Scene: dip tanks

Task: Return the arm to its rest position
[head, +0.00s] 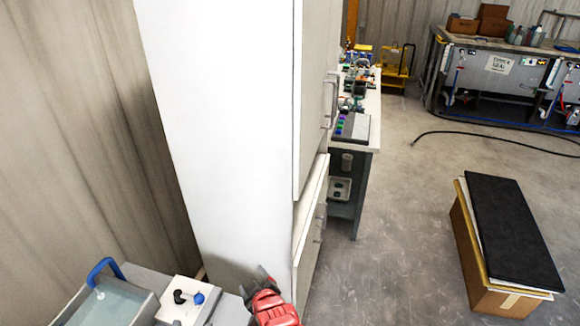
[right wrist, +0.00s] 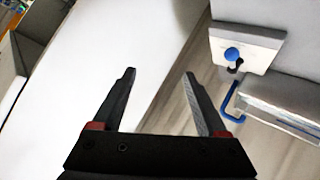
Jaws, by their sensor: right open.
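My right gripper (head: 255,281) is red and dark grey and shows at the bottom of the head view, near the lower part of the tall white cabinet (head: 220,120). In the right wrist view my right gripper (right wrist: 160,73) has its two dark fingers spread apart. Nothing is between the fingers; behind the gap lies the white cabinet side (right wrist: 115,55). I cannot tell how far the fingers are from the cabinet. Most of my right arm is outside the head view. My left gripper is not in view.
A water tank (head: 105,305) with a blue handle and a white panel with blue and black knobs (head: 187,298) stand at lower left. A cardboard box with a black top (head: 510,235) is on the floor at right. The middle floor (head: 410,200) is clear.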

